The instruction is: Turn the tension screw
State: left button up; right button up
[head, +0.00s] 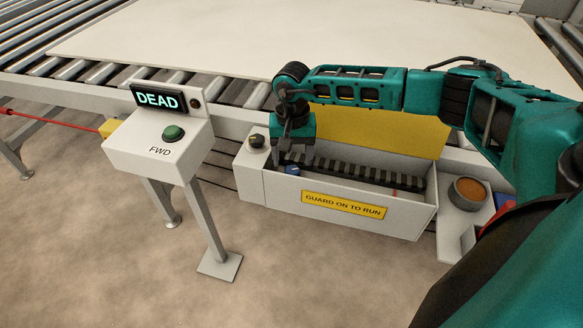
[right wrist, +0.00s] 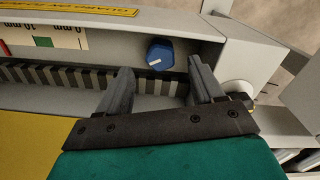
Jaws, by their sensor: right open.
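The tension screw appears as a blue faceted knob (right wrist: 159,54) with a white mark, on the inner wall of an open grey box. In the head view the knob (head: 292,169) shows small at the box's left end. My right gripper (head: 293,155) reaches down into that end of the box. In the right wrist view its two dark fingers (right wrist: 158,76) are apart, with the knob just beyond the gap between them; nothing is held. I cannot tell whether a finger touches the knob. My left gripper is not in view.
A black ribbed belt (head: 355,172) runs inside the box (head: 400,218). A scale label (right wrist: 50,38) with a green band sits beside the knob. A yellow panel (head: 375,132) stands behind. A control box (head: 150,150) with a "DEAD" display stands left. An orange-topped cup (head: 469,192) is right.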

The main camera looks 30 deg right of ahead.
aim_at(292, 169)
jog(key=shift+f, duration=2.25)
jog(key=c, duration=1.1)
jog(key=shift+o, duration=0.2)
jog(key=shift+m, duration=0.4)
jog(key=m, duration=1.1)
jog(key=shift+m, duration=0.4)
